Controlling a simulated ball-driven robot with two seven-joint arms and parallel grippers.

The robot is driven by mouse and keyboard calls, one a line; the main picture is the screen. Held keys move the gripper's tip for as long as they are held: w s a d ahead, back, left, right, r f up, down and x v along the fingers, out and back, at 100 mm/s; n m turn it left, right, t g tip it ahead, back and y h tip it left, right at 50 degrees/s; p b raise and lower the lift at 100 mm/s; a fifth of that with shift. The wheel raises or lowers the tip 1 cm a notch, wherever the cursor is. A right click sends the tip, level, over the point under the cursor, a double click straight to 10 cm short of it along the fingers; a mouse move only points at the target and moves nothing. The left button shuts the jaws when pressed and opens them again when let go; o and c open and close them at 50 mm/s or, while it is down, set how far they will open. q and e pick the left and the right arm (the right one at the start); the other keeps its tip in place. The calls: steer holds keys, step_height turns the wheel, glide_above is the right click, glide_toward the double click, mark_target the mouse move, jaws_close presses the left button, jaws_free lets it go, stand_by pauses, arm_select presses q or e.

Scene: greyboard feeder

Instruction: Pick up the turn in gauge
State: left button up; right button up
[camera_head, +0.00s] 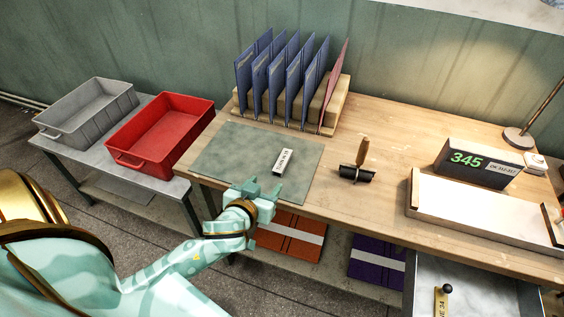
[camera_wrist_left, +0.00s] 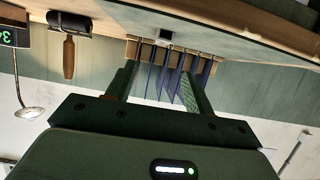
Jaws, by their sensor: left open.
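A small pale block with dark lettering (camera_head: 283,161), which looks like the turn in gauge, lies on the grey-green mat (camera_head: 225,150) on the wooden bench. Its lettering is too small to read surely. My left gripper (camera_head: 265,189) is open and empty, at the mat's front edge, nearer to me than the block and a little left of it. The left wrist view looks upside down between the two fingers (camera_wrist_left: 160,90), with a small block (camera_wrist_left: 165,36) beyond them. My right gripper is not in view.
A black roller with a wooden handle (camera_head: 358,174) stands right of the mat. A rack with several blue boards (camera_head: 290,85) stands behind. A red tray (camera_head: 165,130) and grey tray (camera_head: 88,108) are at left. A 345 display (camera_head: 475,163) is at right, above an open drawer (camera_head: 490,285).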

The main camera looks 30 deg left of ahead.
arm_select(q)
steer(key=b, duration=0.2)
glide_toward(282, 162)
steer(key=x, duration=0.3)
steer(key=shift+w+d+f, duration=0.15)
steer(key=shift+w+f, duration=0.1)
steer(key=shift+f, duration=0.15)
steer(key=x, duration=0.1)
steer(key=b+x, duration=0.1)
steer(key=x, duration=0.1)
steer(key=b+x, duration=0.1)
steer(key=x, duration=0.1)
steer(key=shift+w+a+r, duration=0.15)
steer(key=shift+a, duration=0.15)
steer(key=shift+w, duration=0.2)
steer(key=shift+r, duration=0.1)
steer(key=c, duration=1.1)
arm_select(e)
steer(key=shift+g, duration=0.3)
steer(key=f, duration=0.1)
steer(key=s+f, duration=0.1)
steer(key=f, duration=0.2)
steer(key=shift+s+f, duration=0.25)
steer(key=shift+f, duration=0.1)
